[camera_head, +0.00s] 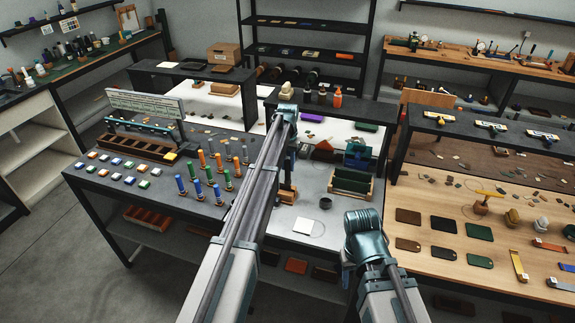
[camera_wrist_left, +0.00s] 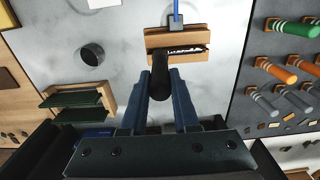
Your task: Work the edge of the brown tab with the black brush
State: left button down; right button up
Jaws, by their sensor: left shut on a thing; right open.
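My left gripper (camera_head: 289,165) reaches down over the pale middle table. In the left wrist view its blue fingers (camera_wrist_left: 160,95) are shut on a black, round-handled thing, which I take to be the black brush (camera_wrist_left: 160,78). Its far end is close to a tan slotted block (camera_wrist_left: 157,40), and I cannot tell whether they touch. Several flat tabs lie on the wooden table at the right, among them a brown tab (camera_head: 408,245); I cannot tell which one is meant. My right gripper (camera_head: 348,270) is open near the middle table's front edge, its fingers mostly hidden by the wrist.
A small dark cup (camera_head: 325,204) and a white card (camera_head: 303,226) lie on the middle table. A green-panelled rack (camera_head: 351,181) stands right of the left gripper. Colored upright cylinders (camera_head: 211,172) crowd the dark table at left. A black shelf (camera_head: 490,130) stands above the wooden table.

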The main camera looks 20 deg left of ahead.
pick_arm(q)
jog(key=shift+r+p, duration=1.9)
jog(key=shift+r, duration=0.3)
jog(key=shift+f, duration=0.1)
